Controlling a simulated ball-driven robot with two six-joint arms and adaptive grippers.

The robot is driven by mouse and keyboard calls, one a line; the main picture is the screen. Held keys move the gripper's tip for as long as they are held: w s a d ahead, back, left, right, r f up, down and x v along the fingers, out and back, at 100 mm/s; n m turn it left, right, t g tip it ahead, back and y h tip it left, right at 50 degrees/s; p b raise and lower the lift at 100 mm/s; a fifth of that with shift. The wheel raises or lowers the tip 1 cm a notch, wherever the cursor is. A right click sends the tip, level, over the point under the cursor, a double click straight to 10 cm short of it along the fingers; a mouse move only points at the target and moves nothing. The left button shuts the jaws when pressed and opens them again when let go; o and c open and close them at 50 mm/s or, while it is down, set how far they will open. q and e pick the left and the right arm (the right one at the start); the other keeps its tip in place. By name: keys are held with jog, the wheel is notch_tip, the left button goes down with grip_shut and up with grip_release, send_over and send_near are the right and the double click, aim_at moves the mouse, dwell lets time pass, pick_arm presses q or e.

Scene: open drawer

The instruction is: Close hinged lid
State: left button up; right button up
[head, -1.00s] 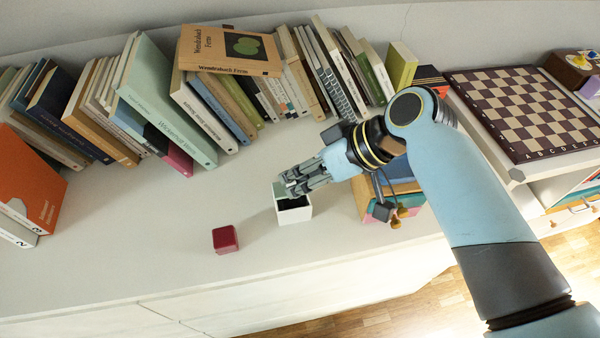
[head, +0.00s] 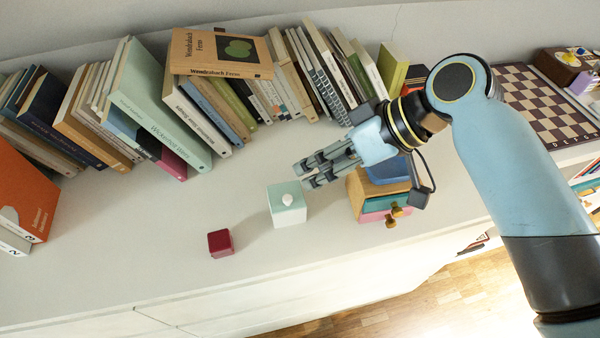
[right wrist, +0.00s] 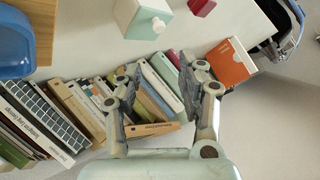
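A small white box (head: 292,219) stands on the white cabinet top. Its mint-green lid (head: 276,192) with a round white knob (head: 288,199) lies flat over the opening, so the inside is hidden. The box (right wrist: 142,24) and its knob (right wrist: 158,23) also show at the top of the right wrist view. My right gripper (head: 303,176) is just behind and to the right of the box, apart from the lid. Its fingers are spread with nothing between them, as the right wrist view (right wrist: 152,78) shows. My left gripper is not in view.
A dark red cube (head: 221,243) sits left of the box. A small drawer unit (head: 372,202) with a blue bowl (head: 388,170) on top stands to its right. A row of books (head: 170,105) lines the back.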

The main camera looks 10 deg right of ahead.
jog(key=v, duration=0.5)
jog(key=shift+s+d+r, duration=0.1)
jog(key=shift+d+r, duration=0.1)
jog(key=shift+r, duration=0.1)
jog(key=s+d+m+h, duration=0.5)
jog(key=s+d+h, duration=0.4)
jog(key=s+d, duration=0.45)
jog(key=s+d+f+g+b, duration=0.1)
jog(key=s+f+b, duration=0.15)
jog(key=f, duration=1.55)
jog(key=s+d+f+b, duration=0.1)
jog(key=f+b, duration=0.3)
jog(key=f, duration=1.4)
jog(key=s+f+g+b, duration=0.1)
jog(key=s+f+b, duration=0.3)
jog(key=s+f, duration=1.3)
jog(key=shift+s+d+f+m, duration=0.15)
jog(key=shift+s+f+m, duration=0.15)
jog(key=shift+m, duration=0.1)
